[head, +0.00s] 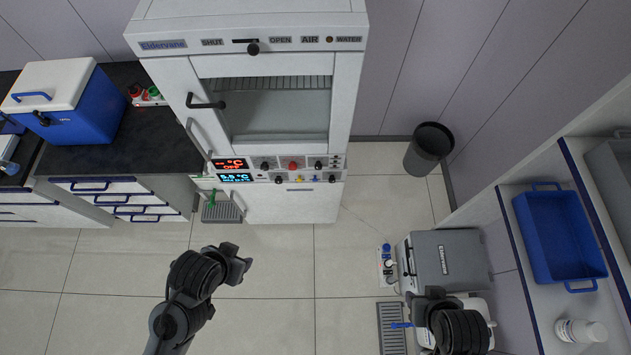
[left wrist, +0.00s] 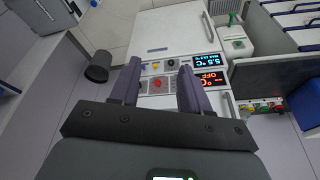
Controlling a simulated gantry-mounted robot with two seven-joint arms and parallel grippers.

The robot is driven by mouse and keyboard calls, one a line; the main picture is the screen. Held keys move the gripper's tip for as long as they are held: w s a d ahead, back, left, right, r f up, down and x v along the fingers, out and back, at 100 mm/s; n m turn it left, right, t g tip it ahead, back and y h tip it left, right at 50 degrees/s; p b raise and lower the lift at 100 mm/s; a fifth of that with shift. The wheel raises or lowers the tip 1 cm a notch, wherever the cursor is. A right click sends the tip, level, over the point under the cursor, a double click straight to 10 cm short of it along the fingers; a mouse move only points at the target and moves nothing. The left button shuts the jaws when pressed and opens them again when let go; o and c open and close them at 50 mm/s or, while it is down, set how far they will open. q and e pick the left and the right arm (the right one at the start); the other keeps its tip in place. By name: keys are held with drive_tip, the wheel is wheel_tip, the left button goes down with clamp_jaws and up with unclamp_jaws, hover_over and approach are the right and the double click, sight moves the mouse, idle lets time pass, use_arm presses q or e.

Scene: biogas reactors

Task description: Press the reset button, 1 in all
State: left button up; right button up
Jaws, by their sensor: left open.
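The white cabinet (head: 250,100) has a control panel on its front below the glass door. The panel carries a red button (head: 293,165), black knobs, small yellow and blue controls and two displays (head: 232,170), the upper reading OFF. No reset label is readable. My left gripper (head: 240,263) is in front of and below the panel, apart from it. In the left wrist view, its two fingers (left wrist: 159,68) are open and empty, and the red button (left wrist: 158,84) shows between them. My right gripper (head: 432,296) is over the grey machine at lower right; its fingers are unclear.
A grey boxy machine (head: 447,262) with its own small control panel (head: 386,265) stands at lower right. A black bin (head: 429,149) stands right of the cabinet. A blue tray (head: 560,236) lies on the right bench.

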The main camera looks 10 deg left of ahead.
use_arm(q)
clamp_jaws()
idle(1.4)
